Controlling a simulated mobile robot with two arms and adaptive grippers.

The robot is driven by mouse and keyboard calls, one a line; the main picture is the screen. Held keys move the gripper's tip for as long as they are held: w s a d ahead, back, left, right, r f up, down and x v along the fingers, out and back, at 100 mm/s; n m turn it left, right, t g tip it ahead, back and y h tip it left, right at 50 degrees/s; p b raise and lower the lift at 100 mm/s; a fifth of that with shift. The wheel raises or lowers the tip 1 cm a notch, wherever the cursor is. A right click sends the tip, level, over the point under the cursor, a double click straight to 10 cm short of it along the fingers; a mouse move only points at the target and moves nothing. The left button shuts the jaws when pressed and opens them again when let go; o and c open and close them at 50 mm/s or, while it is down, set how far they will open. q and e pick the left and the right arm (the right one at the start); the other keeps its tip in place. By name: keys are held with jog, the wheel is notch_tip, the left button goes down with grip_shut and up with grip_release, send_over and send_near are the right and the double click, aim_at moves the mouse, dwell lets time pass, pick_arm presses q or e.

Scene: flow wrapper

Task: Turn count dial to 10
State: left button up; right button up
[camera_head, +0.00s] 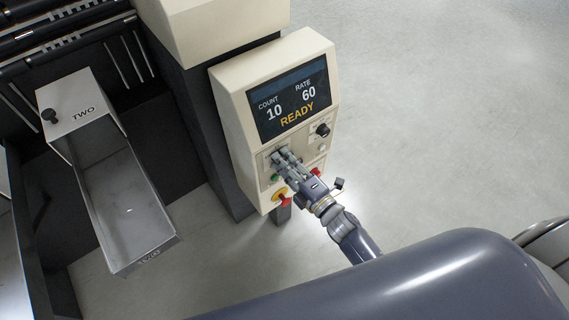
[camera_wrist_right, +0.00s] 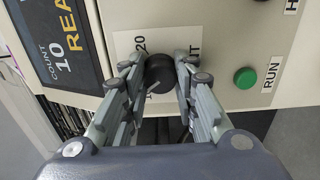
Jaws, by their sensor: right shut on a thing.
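The control panel (camera_head: 229,103) has a dark display (camera_head: 290,98) that reads COUNT 10, RATE 60 and READY. My right gripper (camera_head: 282,158) is at the lower left of the panel, under the display. In the right wrist view its two fingers (camera_wrist_right: 160,78) are shut on the black count dial (camera_wrist_right: 160,72), one on each side. The dial sits on a white plate with a printed scale; 20 shows, and the rest is partly hidden by the fingers. In the head view the fingers hide the dial. My left gripper is not in view.
A green RUN button (camera_wrist_right: 245,78) is beside the dial. A second black dial (camera_head: 322,130) is under RATE. A red and yellow stop control (camera_head: 281,197) is low on the panel.

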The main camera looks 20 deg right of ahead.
jog(key=n+b, duration=0.2)
jog(key=n, duration=0.2)
jog(key=shift+f+n, duration=0.1)
jog(key=shift+n, duration=0.2)
dwell(0.5)
jog(key=o, duration=1)
jog(key=shift+o, duration=0.2)
jog(key=v, duration=1.2)
